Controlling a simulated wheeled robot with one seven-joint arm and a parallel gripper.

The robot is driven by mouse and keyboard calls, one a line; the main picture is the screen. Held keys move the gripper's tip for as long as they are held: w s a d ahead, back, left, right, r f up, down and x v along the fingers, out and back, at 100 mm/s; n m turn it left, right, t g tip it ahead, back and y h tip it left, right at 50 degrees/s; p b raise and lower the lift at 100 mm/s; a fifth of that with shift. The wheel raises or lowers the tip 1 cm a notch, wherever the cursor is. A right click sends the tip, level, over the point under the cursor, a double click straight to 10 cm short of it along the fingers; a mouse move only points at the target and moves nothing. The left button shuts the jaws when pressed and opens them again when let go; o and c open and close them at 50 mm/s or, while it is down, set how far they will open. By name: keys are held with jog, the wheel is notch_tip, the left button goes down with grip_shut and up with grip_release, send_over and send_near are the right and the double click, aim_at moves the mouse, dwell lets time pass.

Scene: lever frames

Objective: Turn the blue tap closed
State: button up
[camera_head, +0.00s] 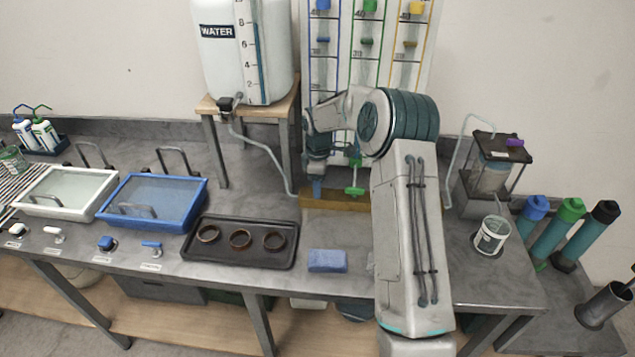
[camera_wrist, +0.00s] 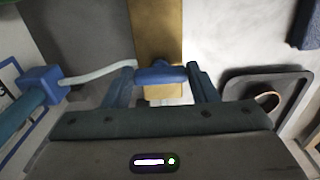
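The blue tap (camera_head: 318,187) is at the foot of the blue-lined column on the wall panel, left of a green tap (camera_head: 354,190). My gripper (camera_head: 318,172) is right at it, pointing down, and partly hides it. In the wrist view, the tap's blue handle (camera_wrist: 160,73) lies crosswise between the two fingertips of my gripper (camera_wrist: 161,76). The fingers stand wide apart, one at each end of the handle. I cannot tell whether they touch it.
A wooden strip (camera_head: 340,201) runs under the panel's taps. A blue sponge (camera_head: 327,261) and a dark tray (camera_head: 240,257) with several rings lie in front on the bench. A water tank (camera_head: 246,50) stands left. Another blue lever (camera_head: 152,246) sits at the bench's front edge.

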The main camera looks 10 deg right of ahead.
jog(key=shift+m+b, duration=0.35)
jog(key=shift+m, duration=0.05)
jog(key=m+b, duration=0.1)
jog(key=m, duration=0.2)
jog(key=shift+a+b, duration=0.1)
jog(key=shift+b, duration=0.3)
jog(key=m+b, duration=0.2)
jog(key=m, duration=0.3)
jog(key=shift+m, duration=0.3)
jog(key=m+b, duration=0.1)
jog(key=m, duration=0.3)
jog(key=shift+a+r, duration=0.1)
jog(key=shift+r+m, duration=0.1)
jog(key=shift+m, duration=2.1)
jog(key=o, duration=0.9)
jog(key=shift+a, duration=0.1)
jog(key=shift+c, duration=0.2)
jog(key=shift+o, duration=0.6)
